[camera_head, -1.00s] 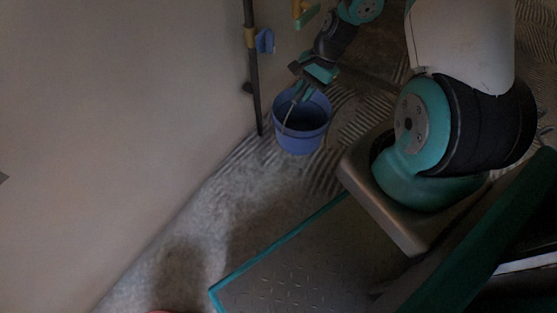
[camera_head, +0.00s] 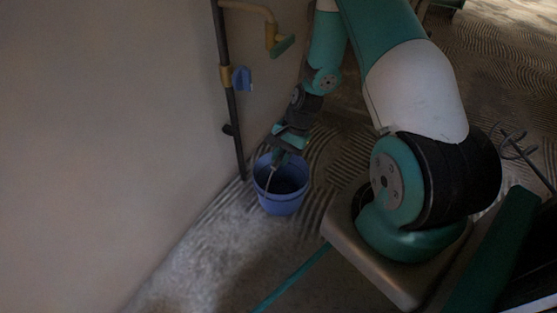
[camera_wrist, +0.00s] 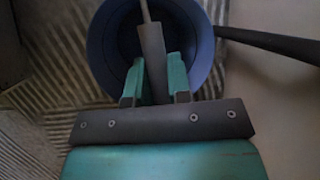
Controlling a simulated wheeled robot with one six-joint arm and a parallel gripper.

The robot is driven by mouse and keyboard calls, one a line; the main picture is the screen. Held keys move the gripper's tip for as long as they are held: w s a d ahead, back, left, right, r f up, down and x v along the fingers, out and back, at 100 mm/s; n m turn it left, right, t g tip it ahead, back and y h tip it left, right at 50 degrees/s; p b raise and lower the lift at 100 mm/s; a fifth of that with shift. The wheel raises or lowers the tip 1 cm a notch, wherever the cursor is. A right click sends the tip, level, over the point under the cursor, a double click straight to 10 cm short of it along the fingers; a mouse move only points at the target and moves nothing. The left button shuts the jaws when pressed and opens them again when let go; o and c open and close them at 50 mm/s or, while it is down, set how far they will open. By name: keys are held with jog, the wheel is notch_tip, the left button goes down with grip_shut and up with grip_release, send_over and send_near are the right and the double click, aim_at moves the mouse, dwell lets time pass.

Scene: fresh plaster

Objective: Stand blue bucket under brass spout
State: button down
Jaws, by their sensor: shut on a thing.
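The blue bucket (camera_head: 281,204) is upright near the foot of the wall; whether it touches the floor is hard to tell. My gripper (camera_head: 276,163) is at its rim, jaws shut on its handle. In the wrist view the two green fingers (camera_wrist: 155,76) close on the dark grip of the handle (camera_wrist: 152,45), with the blue bucket (camera_wrist: 207,42) beyond. The bucket's inside looks dark. The brass spout (camera_head: 270,32) comes off a dark wall pipe at the top and bends down, with a green piece at its end. In the picture it is above the bucket; depth alignment is unclear.
The dark upright pipe (camera_head: 231,125) stands at the wall, just left of the bucket, with a blue fitting (camera_head: 242,78) on it. The plaster wall (camera_head: 100,130) fills the left. Grooved floor (camera_head: 340,150) lies right of the bucket. A dark cable (camera_head: 520,146) shows at right.

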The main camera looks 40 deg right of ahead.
jog(key=c, duration=1.1)
grip_release()
jog(key=shift+f, duration=0.1)
jog(key=shift+o, duration=0.2)
jog(key=p+v, duration=0.8)
jog(key=v, duration=0.4)
